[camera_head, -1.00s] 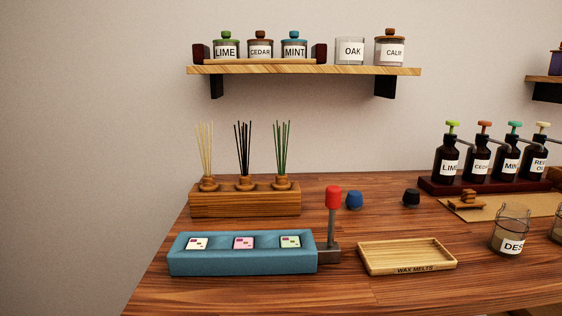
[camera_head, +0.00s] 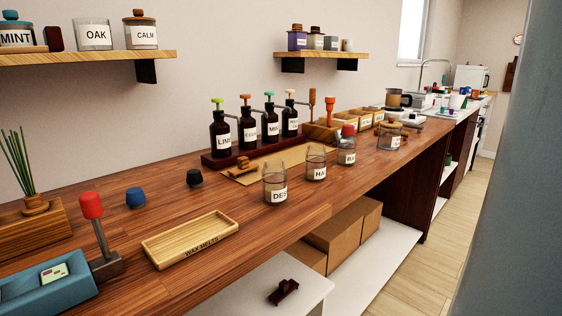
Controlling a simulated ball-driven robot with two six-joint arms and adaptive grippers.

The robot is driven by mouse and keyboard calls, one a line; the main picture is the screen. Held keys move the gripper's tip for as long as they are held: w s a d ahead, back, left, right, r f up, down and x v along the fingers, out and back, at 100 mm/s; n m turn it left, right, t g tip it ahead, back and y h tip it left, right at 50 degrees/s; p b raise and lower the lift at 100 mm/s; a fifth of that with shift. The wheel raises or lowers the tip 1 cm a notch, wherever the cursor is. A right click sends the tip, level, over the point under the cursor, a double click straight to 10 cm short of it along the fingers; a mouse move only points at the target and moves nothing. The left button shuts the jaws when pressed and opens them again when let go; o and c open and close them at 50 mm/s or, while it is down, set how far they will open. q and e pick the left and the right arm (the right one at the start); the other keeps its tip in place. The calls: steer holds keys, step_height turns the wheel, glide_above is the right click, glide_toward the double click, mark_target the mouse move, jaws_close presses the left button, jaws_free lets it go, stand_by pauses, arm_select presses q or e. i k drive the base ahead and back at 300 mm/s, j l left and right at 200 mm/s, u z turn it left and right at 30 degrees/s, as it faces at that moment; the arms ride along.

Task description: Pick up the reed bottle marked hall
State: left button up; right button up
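A clear glass bottle with a white label whose visible letters read "HA" (camera_head: 316,164) stands upright near the front edge of the wooden counter. It is in the middle of a row. A similar glass marked "DES" (camera_head: 275,185) stands to its left and nearer. One marked "BA" (camera_head: 347,148) stands to its right and farther, with a red top showing at its rim. The labels curve out of sight, so the full words cannot be read. No reeds show in these glasses. Neither of my grippers is in view.
Dark pump bottles (camera_head: 246,128) stand on a dark red rack behind the row. A wooden tray marked "WAX MELTS" (camera_head: 190,238) and a red-knobbed lever (camera_head: 92,206) are at left. Cardboard boxes (camera_head: 338,238) sit below the counter. A large grey surface fills the right edge.

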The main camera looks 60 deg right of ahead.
mark_target(315, 156)
steer(key=z, duration=2.1)
